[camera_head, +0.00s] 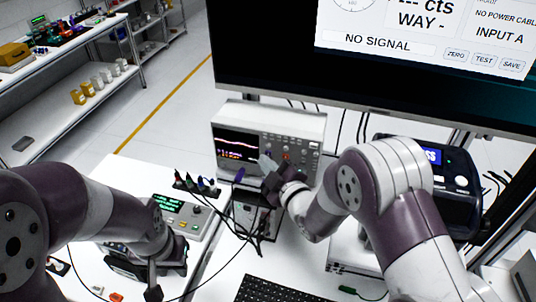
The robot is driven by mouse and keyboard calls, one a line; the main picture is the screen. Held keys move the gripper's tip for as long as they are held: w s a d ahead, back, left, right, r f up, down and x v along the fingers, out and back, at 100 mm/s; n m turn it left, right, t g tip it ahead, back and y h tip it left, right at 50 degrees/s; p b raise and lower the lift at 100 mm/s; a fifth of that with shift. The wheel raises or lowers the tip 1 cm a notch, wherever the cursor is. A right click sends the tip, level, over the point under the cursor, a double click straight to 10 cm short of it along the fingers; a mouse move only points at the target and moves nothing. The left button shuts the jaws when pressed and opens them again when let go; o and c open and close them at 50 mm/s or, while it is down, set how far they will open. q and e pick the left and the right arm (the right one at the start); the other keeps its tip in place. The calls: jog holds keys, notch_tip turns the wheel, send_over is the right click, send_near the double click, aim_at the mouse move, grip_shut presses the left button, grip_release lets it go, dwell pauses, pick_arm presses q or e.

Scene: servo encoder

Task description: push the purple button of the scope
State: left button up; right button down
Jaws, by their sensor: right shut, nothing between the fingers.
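My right gripper (265,164) is shut and empty in front of the scope's lower front, just right of the purple part. I cannot tell whether it touches the scope, and it hides some of the panel. My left gripper (152,288) points down at the lower left, far from the scope; its fingers are unclear.
A grey device with a green display (170,204) stands left, near my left arm. A keyboard (282,290) is at the front. A dark device (460,180) stands right, and the large monitor (262,50) hangs above.

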jog(key=s, duration=0.2)
jog(key=s+a, duration=0.1)
jog(key=s+b, duration=0.1)
jog(key=s, duration=0.1)
jog(key=shift+s+a, duration=0.3)
jog(key=shift+a, duration=0.1)
